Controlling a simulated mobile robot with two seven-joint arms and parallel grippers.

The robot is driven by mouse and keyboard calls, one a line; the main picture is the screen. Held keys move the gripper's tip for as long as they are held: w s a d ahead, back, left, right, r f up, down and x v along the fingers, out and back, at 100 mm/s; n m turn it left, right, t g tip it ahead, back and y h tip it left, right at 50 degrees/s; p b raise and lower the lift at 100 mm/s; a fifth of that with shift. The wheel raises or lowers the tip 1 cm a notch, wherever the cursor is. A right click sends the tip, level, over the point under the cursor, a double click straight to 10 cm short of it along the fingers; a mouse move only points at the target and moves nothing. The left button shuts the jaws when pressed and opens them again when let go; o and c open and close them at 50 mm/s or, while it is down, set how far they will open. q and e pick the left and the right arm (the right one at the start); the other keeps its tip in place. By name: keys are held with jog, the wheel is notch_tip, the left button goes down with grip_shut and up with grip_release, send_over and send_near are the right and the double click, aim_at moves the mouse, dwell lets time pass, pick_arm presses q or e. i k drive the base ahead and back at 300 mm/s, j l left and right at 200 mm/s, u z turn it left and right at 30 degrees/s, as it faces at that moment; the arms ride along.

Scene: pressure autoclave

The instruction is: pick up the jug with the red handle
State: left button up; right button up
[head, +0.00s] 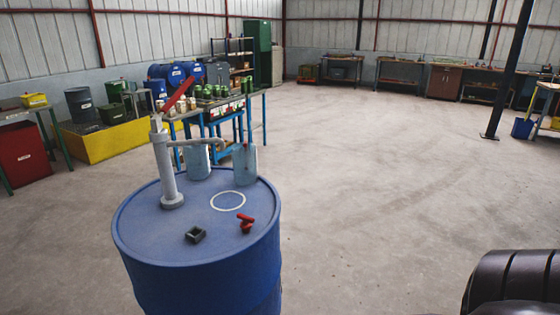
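A blue drum (200,262) stands in front of me in the head view. Two pale grey-blue jugs stand at the back of its top: a left jug (197,161), partly behind the pump's spout, and a right jug (245,164). I cannot make out a red handle on either jug. A grey hand pump (165,165) rises from the drum top, and its long red lever (175,97) slants up to the right. Neither of my grippers is in view.
A red fitting (245,222), a small dark square block (195,235) and a pale ring (227,201) are on the drum top. Behind is a blue-framed bench (241,122) with green items. A yellow bund (104,142) is at left.

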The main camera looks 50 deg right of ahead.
aim_at(244, 154)
jog(key=i+j+z, duration=0.2)
jog(key=z, duration=0.3)
jog(key=i+j+z, duration=0.3)
jog(key=z, duration=0.2)
jog(key=i+j+z, duration=0.45)
jog(key=j, duration=0.15)
jog(key=k, duration=0.1)
